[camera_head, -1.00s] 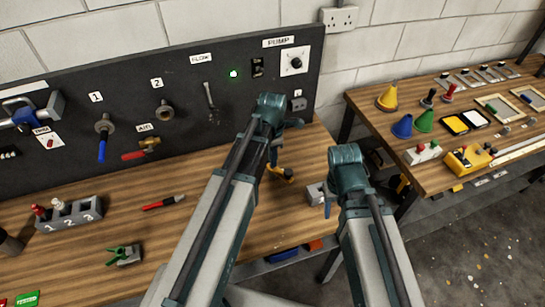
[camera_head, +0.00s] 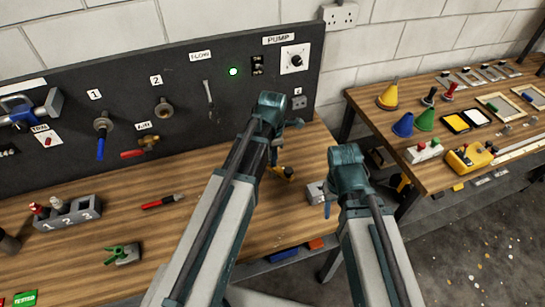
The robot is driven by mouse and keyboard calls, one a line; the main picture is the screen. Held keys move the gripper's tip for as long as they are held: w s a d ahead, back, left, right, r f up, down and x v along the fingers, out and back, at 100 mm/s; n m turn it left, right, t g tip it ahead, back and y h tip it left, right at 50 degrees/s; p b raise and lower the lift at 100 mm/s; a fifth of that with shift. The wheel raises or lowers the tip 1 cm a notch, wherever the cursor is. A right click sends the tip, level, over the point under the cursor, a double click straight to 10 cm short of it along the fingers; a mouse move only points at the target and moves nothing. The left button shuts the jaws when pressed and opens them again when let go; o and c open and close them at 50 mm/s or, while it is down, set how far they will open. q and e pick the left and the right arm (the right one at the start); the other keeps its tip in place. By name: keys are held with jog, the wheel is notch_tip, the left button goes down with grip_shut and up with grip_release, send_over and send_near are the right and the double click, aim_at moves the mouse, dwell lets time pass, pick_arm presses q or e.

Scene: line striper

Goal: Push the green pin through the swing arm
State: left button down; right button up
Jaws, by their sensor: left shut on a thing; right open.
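My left arm reaches over the bench, and its elbow hides much of the wrist. The dark end of my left gripper (camera_head: 276,160) shows just below it, shut, at a small yellow-and-black piece (camera_head: 283,173); the grip itself is mostly hidden. My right gripper is hidden behind its own arm. A small grey block with a blue part (camera_head: 316,192) sits left of the right elbow. A green-handled piece on a grey base (camera_head: 122,253) lies on the bench at left. I cannot tell for sure which thing is the green pin or the swing arm.
A dark panel (camera_head: 60,130) with valves and a lit green lamp (camera_head: 233,71) stands behind the bench. A red marker (camera_head: 162,202) and a numbered grey holder (camera_head: 68,215) are at left.

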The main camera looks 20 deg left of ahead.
pick_arm(q)
jog(key=shift+f, duration=0.25)
pick_arm(e)
jog(key=shift+f, duration=0.3)
pick_arm(q)
jog(key=shift+c, duration=2.1)
grip_release()
jog(key=shift+r, duration=0.1)
pick_arm(e)
jog(key=shift+r, duration=0.1)
pick_arm(q)
notch_tip(320, 180, up, 7)
jog(key=p, duration=0.6)
jog(key=shift+p, duration=0.4)
pick_arm(e)
notch_tip(320, 180, up, 7)
